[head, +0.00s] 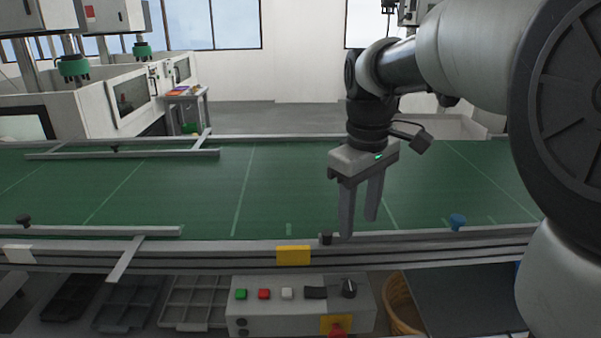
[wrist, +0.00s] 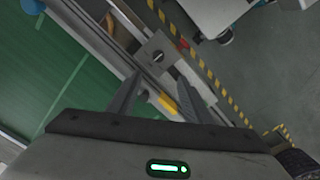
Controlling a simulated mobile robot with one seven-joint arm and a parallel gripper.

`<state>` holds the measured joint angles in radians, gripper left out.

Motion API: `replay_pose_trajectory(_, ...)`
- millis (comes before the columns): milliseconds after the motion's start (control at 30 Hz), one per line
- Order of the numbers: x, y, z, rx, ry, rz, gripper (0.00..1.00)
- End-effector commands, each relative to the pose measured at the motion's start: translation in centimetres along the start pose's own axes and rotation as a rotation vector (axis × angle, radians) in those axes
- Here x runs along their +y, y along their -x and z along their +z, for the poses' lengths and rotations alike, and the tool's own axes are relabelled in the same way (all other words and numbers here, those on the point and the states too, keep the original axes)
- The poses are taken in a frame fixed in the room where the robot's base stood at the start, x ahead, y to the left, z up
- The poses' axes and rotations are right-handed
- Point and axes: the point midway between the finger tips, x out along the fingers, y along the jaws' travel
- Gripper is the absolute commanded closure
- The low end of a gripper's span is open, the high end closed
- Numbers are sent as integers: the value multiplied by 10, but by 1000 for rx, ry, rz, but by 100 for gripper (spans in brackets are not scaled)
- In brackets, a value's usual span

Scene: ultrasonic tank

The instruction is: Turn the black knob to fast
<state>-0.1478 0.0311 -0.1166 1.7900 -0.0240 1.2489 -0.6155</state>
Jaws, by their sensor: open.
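The black knob (head: 349,288) sits on the right end of the top of a grey control box (head: 285,318), below the conveyor's front rail in the head view. Its markings are too small to read. My gripper (head: 358,228) is open and empty, with its fingers pointing down. It hangs over the conveyor's front edge, above and behind the knob and apart from it. In the wrist view my gripper (wrist: 160,72) shows its two spread fingers with nothing held.
Green (head: 241,294), red (head: 264,294) and white (head: 287,293) buttons share the box top. A red button (head: 337,330) stands at its front. The conveyor's front rail (head: 200,255) lies between gripper and box. A basket (head: 402,305) stands right of the box.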

Motion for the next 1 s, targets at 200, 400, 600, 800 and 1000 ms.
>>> replay_pose_trajectory(200, 7, -28, -14, -41, 69, -15, 54)
replay_pose_trajectory(400, 6, -56, -12, -44, 69, -17, 54)
replay_pose_trajectory(600, 6, -100, -10, -43, 67, -17, 54)
replay_pose_trajectory(800, 5, -144, -8, -43, 67, -17, 54)
replay_pose_trajectory(1000, 5, -178, -7, -42, 67, -16, 54)
